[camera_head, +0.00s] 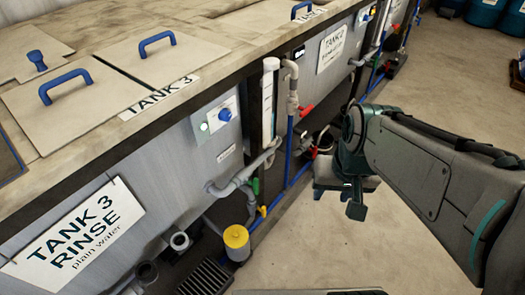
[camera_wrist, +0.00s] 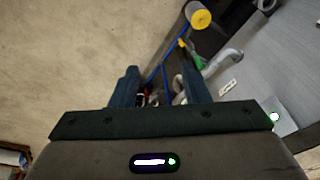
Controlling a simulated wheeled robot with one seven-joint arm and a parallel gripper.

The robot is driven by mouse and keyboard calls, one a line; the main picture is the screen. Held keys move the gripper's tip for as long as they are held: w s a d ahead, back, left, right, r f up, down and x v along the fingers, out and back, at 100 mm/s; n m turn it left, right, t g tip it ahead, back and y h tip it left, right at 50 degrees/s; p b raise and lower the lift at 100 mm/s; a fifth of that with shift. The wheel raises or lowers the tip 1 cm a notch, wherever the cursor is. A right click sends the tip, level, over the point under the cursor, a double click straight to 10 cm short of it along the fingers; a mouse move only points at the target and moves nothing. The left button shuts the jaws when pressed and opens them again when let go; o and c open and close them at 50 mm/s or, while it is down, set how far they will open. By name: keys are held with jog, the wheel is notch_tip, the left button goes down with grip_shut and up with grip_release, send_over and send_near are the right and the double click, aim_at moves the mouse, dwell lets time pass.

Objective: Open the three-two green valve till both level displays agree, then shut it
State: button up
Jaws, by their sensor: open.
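A small green valve handle (camera_head: 256,186) sits on the grey pipe at the corner of tank 3, low beside the white upright tube (camera_head: 268,100). The green handle also shows in the wrist view (camera_wrist: 197,62), beyond and right of my fingers. My gripper (camera_head: 355,208) hangs over the floor, to the right of the valve and clear of it. In the wrist view my gripper (camera_wrist: 158,85) has its two fingers spread, with nothing held between them. A panel with a lit spot and blue knob (camera_head: 216,118) is on tank 3; I cannot read any level.
A yellow-topped cylinder (camera_head: 237,240) and a yellow handle (camera_head: 263,210) are near the green valve. A red handle (camera_head: 306,110) is higher up. Blue pipes (camera_head: 288,150) run along the tank front. Open floor (camera_head: 330,250) lies in front.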

jog(key=w+a+f+m+g+y+b, duration=0.45)
jog(key=a+f, duration=0.25)
jog(key=f, duration=0.5)
jog(key=m+t+y+b, duration=0.9)
jog(key=m+t+b, duration=0.35)
jog(key=m, duration=0.85)
send_near(258, 186)
jog(key=shift+n+t, duration=0.25)
jog(key=shift+t, duration=0.15)
jog(key=x, duration=1.3)
jog(key=shift+s+f+b, duration=0.1)
jog(key=shift+f+b, duration=0.3)
jog(key=shift+c, duration=0.3)
grip_shut()
